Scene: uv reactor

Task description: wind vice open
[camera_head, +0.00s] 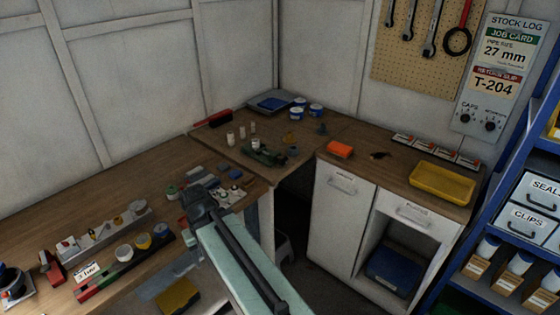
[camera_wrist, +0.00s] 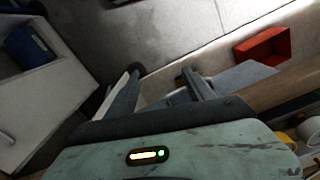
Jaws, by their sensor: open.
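A dark green tool (camera_head: 264,153) that looks like the vice sits on the corner bench in the head view; it is small and dim, and I cannot tell how far its jaws stand apart. My pale green arm reaches up from the bottom of the head view, and my gripper (camera_head: 198,200) is at its far end, near the front edge of the left bench. In the wrist view my gripper (camera_wrist: 160,84) shows two dark fingers spread apart with nothing between them. The vice is not recognisable in the wrist view.
Small parts (camera_head: 228,194) lie on the bench close beside my gripper. A yellow tray (camera_head: 442,184) and an orange box (camera_head: 340,149) are on the right bench. A white cabinet (camera_head: 338,215) stands below. A red tray (camera_wrist: 262,47) shows in the wrist view, with open floor beyond my fingers.

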